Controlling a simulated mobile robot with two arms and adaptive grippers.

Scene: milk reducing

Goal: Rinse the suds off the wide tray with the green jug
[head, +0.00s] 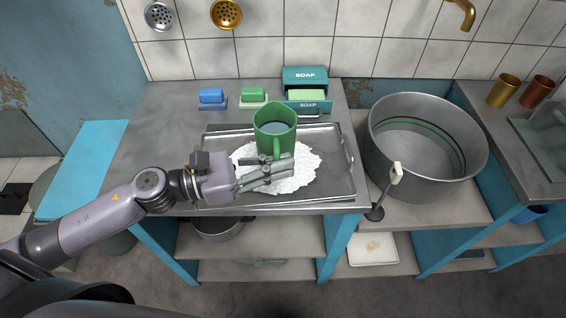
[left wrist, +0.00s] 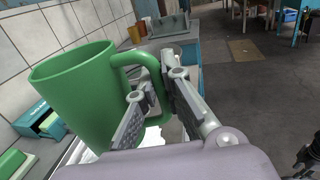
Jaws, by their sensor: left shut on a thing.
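The green jug (head: 272,134) is upright over the wide metal tray (head: 218,140), with what looks like water inside. My left gripper (head: 284,172) is shut on its handle, which faces toward me. In the left wrist view the jug (left wrist: 75,95) fills the left side, and the fingers (left wrist: 152,105) are around the handle. White suds (head: 305,170) cover the middle of the tray, under the jug and gripper. I cannot tell whether the jug touches the tray.
A soap box (head: 306,76) with an open drawer, a blue soap (head: 211,96) and a green soap (head: 253,95) stand behind the tray. A large metal pot (head: 425,185) is to the right. Copper and brass cups (head: 504,90) are at far right.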

